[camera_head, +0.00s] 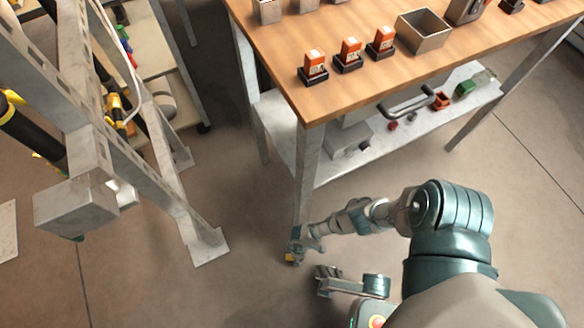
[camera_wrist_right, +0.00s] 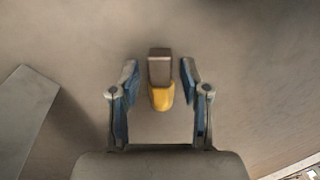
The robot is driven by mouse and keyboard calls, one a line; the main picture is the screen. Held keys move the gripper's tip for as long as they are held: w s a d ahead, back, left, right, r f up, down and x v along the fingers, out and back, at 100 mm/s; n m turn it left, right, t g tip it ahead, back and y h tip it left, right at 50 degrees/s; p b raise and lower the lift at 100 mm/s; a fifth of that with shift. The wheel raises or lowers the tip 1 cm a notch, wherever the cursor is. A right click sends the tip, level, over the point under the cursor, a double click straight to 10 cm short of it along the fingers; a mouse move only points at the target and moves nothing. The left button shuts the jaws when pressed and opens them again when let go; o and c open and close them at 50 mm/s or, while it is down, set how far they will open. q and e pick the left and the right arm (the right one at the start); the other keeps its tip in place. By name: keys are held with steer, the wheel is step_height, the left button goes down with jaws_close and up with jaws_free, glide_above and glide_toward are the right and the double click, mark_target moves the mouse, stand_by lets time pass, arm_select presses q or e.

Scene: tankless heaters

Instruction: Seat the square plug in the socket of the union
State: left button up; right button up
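A plug-like piece with a dark square block and a yellow end (camera_wrist_right: 160,78) lies between the fingers of my right gripper (camera_wrist_right: 159,80) in the right wrist view. A narrow gap shows on either side of it, so I cannot tell whether the fingers grip it.
A metal frame (camera_head: 160,180) with a grey box (camera_head: 75,207) and black and yellow piping (camera_head: 118,107) stands at left. A wooden table (camera_head: 280,58) bears several orange-and-black items and a metal bin (camera_head: 423,30). Bare floor (camera_head: 240,290) lies between frame and arms.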

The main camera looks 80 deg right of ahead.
jaws_close()
steer(key=shift+r, duration=0.1)
